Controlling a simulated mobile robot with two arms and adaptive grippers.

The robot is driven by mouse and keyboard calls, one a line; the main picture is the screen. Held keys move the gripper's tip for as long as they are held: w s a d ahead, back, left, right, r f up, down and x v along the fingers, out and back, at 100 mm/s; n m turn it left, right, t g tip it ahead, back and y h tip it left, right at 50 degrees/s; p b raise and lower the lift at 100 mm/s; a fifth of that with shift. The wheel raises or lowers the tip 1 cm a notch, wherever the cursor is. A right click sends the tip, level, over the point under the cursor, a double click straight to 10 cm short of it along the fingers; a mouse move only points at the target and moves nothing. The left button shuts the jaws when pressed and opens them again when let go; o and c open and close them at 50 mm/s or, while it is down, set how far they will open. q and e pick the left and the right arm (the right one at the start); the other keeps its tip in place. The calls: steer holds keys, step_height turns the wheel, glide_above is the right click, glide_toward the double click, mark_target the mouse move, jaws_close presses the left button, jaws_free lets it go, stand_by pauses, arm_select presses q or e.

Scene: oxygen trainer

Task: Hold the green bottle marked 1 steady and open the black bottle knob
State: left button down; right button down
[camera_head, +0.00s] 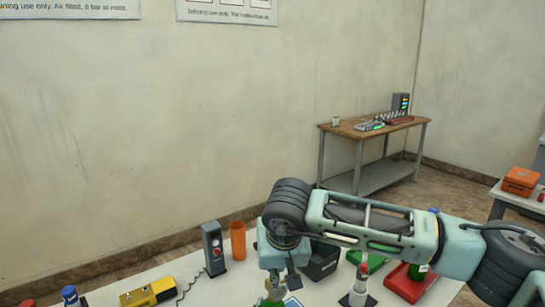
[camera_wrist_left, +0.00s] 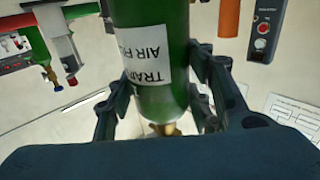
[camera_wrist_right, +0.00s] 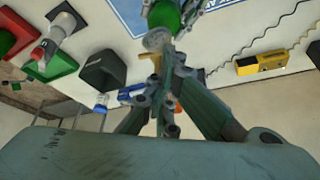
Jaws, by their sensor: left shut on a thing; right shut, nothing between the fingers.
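A green bottle (camera_wrist_left: 160,28) with a white label, upside down in the left wrist view, stands between the fingers of my left gripper (camera_wrist_left: 163,85), which is shut on it. Its brass valve (camera_wrist_left: 165,129) shows below it there. A bit of green shows at the bottom edge of the head view (camera_head: 266,302). My right gripper (camera_wrist_right: 168,72) is shut and empty, its fingertips close by the valve neck under the green bottle (camera_wrist_right: 164,14) in the right wrist view. I cannot tell whether they touch it. The black knob and the number 1 are not clearly visible.
On the white table stand a grey box with a coiled cord (camera_head: 213,248), an orange tube (camera_head: 238,241), a yellow device (camera_head: 148,292), a black bin (camera_head: 322,262) and a red tray (camera_head: 408,284). My right arm crosses above the table's right part. A wooden bench (camera_head: 375,128) is behind.

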arm_select(q)
steer(key=shift+s+f, duration=0.15)
steer(key=shift+f, duration=0.15)
arm_select(e)
steer(key=shift+w+d+r, duration=0.15)
steer(key=shift+w+d, duration=0.1)
steer(key=shift+d, duration=0.05)
steer(key=shift+s, duration=0.2)
steer(key=r, duration=0.6)
steer(key=shift+s+d, duration=0.15)
steer(key=shift+s, duration=0.05)
arm_select(q)
steer(key=c, duration=1.3)
jaws_free()
steer(key=o, duration=0.5)
steer(key=shift+r, duration=0.15)
arm_select(e)
steer(key=shift+f, duration=0.1)
